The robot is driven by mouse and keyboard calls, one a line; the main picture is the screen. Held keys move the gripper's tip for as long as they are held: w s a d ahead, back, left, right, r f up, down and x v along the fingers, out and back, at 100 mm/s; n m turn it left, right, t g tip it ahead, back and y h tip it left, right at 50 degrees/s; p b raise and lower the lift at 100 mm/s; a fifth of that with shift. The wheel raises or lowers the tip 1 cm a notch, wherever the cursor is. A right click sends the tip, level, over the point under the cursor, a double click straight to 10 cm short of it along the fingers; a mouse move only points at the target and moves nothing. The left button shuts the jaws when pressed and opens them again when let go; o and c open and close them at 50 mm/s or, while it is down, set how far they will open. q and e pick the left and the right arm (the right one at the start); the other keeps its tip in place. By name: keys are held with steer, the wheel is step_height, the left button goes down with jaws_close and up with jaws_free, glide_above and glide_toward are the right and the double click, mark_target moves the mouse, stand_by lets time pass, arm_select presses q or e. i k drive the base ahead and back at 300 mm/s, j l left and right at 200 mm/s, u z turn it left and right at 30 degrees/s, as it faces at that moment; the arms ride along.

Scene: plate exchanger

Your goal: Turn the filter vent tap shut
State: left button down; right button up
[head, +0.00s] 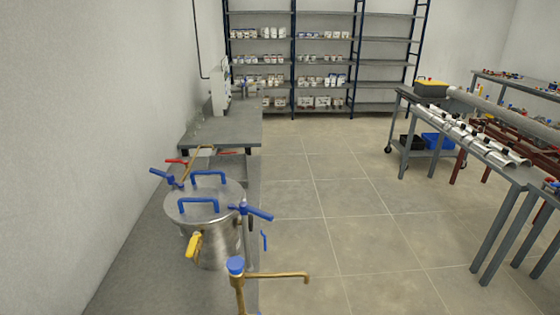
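A steel cylindrical vessel (226,244), which may be the filter, stands on the grey bench at lower left. Its lid (205,190) carries two blue bar handles. A blue tap handle (250,211) sticks out at the right of the lid. A yellow lever (194,244) hangs down at the vessel's front left. A blue lever (166,177) and a red lever (176,161) show behind it. A brass spout with a blue knob (235,265) rises in front. I cannot tell which of these is the filter vent tap. Neither of my grippers is in view.
The wall runs along the left of the bench (130,270). The tiled floor (330,200) to the right is clear. A long table (510,170) with metal parts stands at far right, beside a trolley with a blue bin (437,141). Shelves (325,47) with tubs stand at the back.

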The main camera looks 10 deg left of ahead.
mark_target(194, 240)
steer(key=u, duration=1.25)
